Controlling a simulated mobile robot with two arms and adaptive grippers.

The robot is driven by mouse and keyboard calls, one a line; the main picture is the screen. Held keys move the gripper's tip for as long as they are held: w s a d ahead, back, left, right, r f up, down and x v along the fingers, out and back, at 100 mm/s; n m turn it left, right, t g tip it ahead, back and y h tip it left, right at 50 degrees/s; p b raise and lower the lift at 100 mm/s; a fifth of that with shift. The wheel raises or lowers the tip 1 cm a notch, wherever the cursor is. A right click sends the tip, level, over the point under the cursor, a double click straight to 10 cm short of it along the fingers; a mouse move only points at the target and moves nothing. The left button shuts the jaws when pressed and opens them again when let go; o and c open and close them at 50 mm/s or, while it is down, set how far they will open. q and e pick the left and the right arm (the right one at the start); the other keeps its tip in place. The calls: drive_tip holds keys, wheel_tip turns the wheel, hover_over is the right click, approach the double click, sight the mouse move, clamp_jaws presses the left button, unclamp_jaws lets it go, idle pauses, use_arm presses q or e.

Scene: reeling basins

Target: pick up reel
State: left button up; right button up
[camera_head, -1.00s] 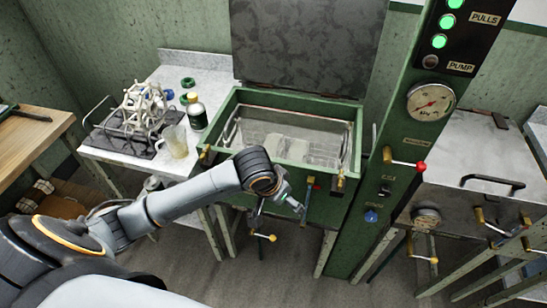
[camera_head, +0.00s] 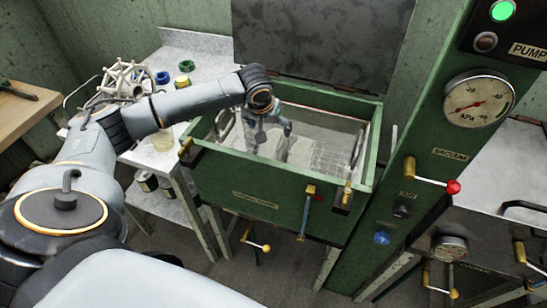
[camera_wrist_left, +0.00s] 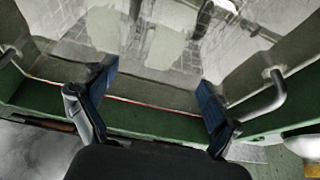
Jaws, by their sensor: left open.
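The likely reel is a pale, many-spoked frame (camera_head: 125,78) on the side table at the left; my left arm partly hides it. My left gripper (camera_head: 270,133) is over the green basin (camera_head: 250,185), to the right of the spoked frame and apart from it. In the left wrist view the gripper (camera_wrist_left: 157,92) is open, with blue-padded fingers spread and nothing between them. Below it are a watery, reflecting surface (camera_wrist_left: 150,50) and the green basin wall (camera_wrist_left: 150,118). I cannot make out a reel in that view. My right gripper is not in view.
A dark raised lid (camera_head: 325,45) stands behind the basin. Metal handles (camera_head: 357,150) line its inner sides. A green post with a gauge (camera_head: 478,105) and a red-knobbed lever (camera_head: 453,187) stands at the right.

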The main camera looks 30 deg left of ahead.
sight(272, 138)
use_arm(q)
drive_tip(key=x, duration=0.3)
drive_tip(key=shift+w+f, duration=0.2)
drive_tip(key=x, duration=0.2)
drive_tip(key=shift+w+a+f, duration=0.1)
drive_tip(key=shift+a+f, duration=0.15)
drive_tip(key=shift+f, duration=0.1)
drive_tip(key=x, duration=0.3)
drive_tip(key=shift+w+a+f+p, duration=0.15)
drive_tip(key=shift+a+p, duration=0.05)
drive_tip(key=shift+p, duration=0.2)
drive_tip(key=shift+w+f, duration=0.1)
drive_tip(key=shift+f, duration=0.15)
drive_tip(key=shift+c, duration=0.2)
drive_tip(key=c, duration=1.1)
drive_tip(key=shift+c, duration=1.2)
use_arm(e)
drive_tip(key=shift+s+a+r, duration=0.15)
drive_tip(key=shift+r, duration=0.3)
